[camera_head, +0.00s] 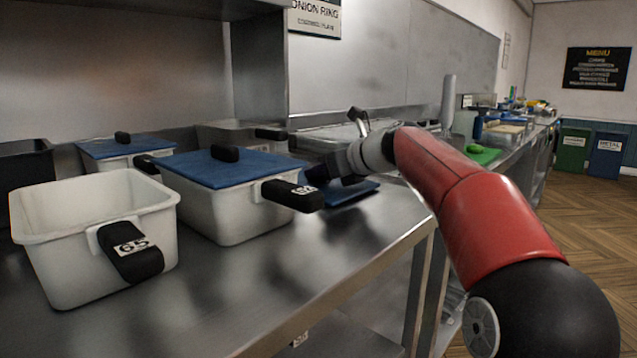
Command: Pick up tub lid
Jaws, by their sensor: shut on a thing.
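A blue tub lid (350,193) is at my gripper (322,177), just right of the lidded white tub. My gripper is shut on the lid. The jaws and the lid's handle are dark and hard to tell apart, and the tub's handle partly hides them. I cannot tell whether the lid touches the counter. An open white tub (60,262) with a black handle marked 65 stands at the front left, with no lid on it. The white tub (222,217) beside it wears a blue lid (215,168) with a black knob.
Another white tub with a blue lid (122,147) stands behind, near the back panel. The steel counter (250,290) is bare in front of the tubs, and its front edge runs below my arm. A green board (482,155) lies further along the counter.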

